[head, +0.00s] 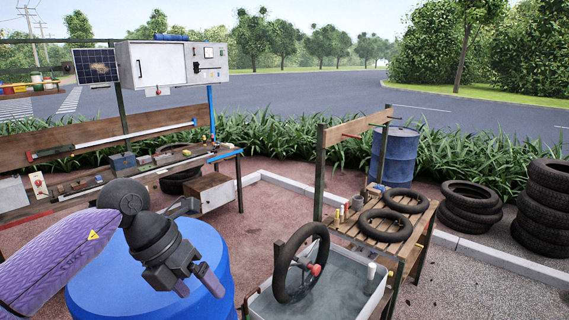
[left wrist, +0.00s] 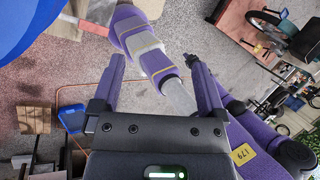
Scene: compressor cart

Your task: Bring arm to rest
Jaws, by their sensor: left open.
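My left arm comes in from the left in the head view. Its left gripper (head: 197,283) hangs over the near right part of a blue drum's top, fingers pointing down and to the right. The left wrist view shows the same gripper (left wrist: 155,62) with its two purple fingers spread apart and nothing held between them. Purple links of my own body show beyond the fingers there.
The blue drum (head: 105,275) stands close under my left arm. A water tub (head: 345,285) with an upright inner tube (head: 283,262) is to the right. A slatted table (head: 365,232) carries two more tubes. A workbench (head: 100,180) is behind; open paving lies between.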

